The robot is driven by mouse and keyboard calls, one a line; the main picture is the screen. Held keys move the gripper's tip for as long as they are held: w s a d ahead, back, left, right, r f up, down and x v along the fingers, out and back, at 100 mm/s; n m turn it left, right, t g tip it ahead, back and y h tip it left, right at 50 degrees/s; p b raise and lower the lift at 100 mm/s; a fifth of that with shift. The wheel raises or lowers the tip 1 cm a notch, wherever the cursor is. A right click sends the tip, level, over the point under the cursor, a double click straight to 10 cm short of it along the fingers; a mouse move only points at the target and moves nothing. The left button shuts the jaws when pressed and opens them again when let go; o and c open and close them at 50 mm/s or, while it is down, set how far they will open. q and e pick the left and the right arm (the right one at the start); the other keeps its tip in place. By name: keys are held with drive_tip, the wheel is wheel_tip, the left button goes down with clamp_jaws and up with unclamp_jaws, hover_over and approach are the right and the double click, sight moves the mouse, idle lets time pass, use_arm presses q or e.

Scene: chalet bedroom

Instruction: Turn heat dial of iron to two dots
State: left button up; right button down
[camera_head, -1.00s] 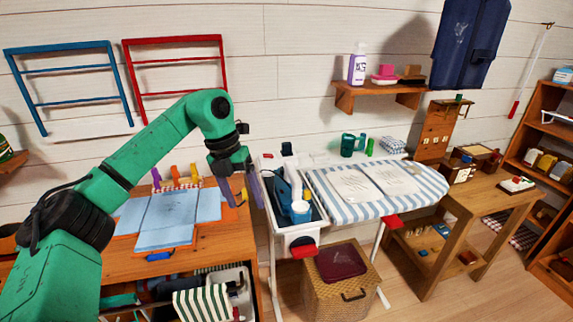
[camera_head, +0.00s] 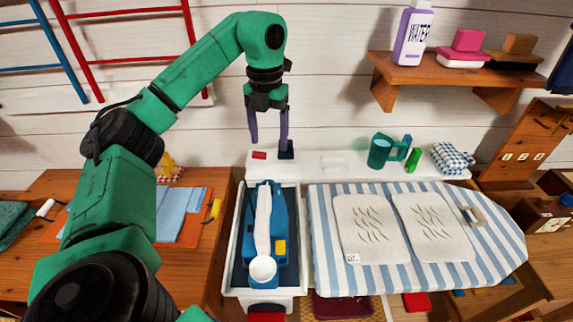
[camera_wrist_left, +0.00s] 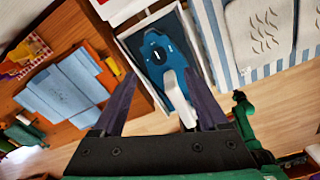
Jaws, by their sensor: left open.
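The blue iron (camera_head: 279,222) lies in a dark-lined white tray (camera_head: 234,262) at the left end of the ironing board. It has a white handle on top, a white round part (camera_head: 263,269) at its near end and a yellow patch on its right side. I cannot make out dots or the dial's setting. My left gripper (camera_head: 269,140) is open and empty, fingers pointing down, above and beyond the iron's far end. In the left wrist view the iron (camera_wrist_left: 160,62) shows between and beyond the open fingers (camera_wrist_left: 158,80), apart from them. My right gripper is not in view.
The striped ironing board (camera_head: 325,280) with two pale cloths is right of the tray. A white ledge (camera_head: 330,163) behind holds a green mug (camera_head: 380,152) and a checked cloth (camera_head: 452,158). A wooden table (camera_head: 205,285) is left.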

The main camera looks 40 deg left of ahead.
use_arm(q)
drive_tip(key=s+f+b, duration=0.2)
drive_tip(key=f, duration=0.1)
drive_tip(key=s+f+b, duration=0.1)
drive_tip(key=f, duration=0.1)
drive_tip(key=shift+s+f, duration=0.15)
drive_tip(key=f, duration=0.2)
drive_tip(key=w+f+p, duration=0.1)
drive_tip(key=f, duration=0.4)
drive_tip(key=shift+w+f, duration=0.2)
drive_tip(key=shift+s+f, duration=0.15)
drive_tip(key=shift+f, duration=0.2)
clamp_jaws()
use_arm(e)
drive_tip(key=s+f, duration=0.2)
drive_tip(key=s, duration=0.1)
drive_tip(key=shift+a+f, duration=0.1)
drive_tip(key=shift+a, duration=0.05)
